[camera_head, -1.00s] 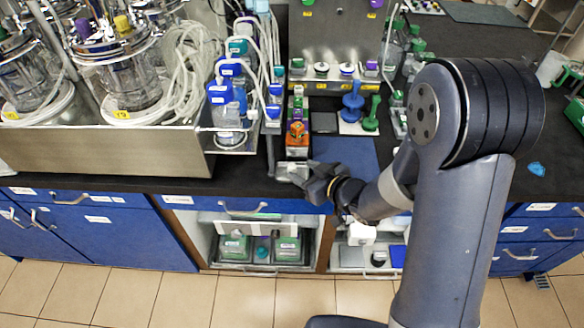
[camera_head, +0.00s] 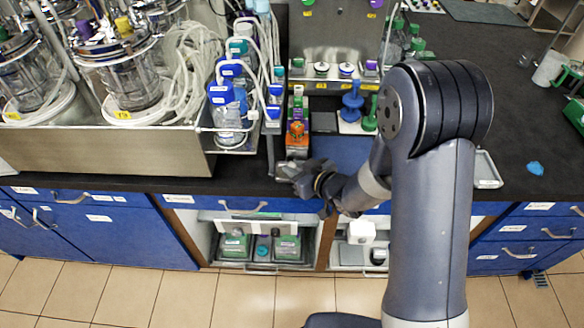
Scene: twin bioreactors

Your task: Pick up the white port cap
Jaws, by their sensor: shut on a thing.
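My gripper (camera_head: 287,170) is low over the front edge of the black counter, just in front of the orange block (camera_head: 297,143). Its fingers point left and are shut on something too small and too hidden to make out. I cannot clearly pick out the white port cap in this view. Two small round pale-and-dark caps (camera_head: 346,70) sit on the steel shelf at the back, well away from my gripper.
The steel tub (camera_head: 100,150) with glass vessels and tubing fills the left. Blue-capped bottles (camera_head: 221,95) stand beside it. A blue stand (camera_head: 352,100) is behind the blue mat (camera_head: 340,150).

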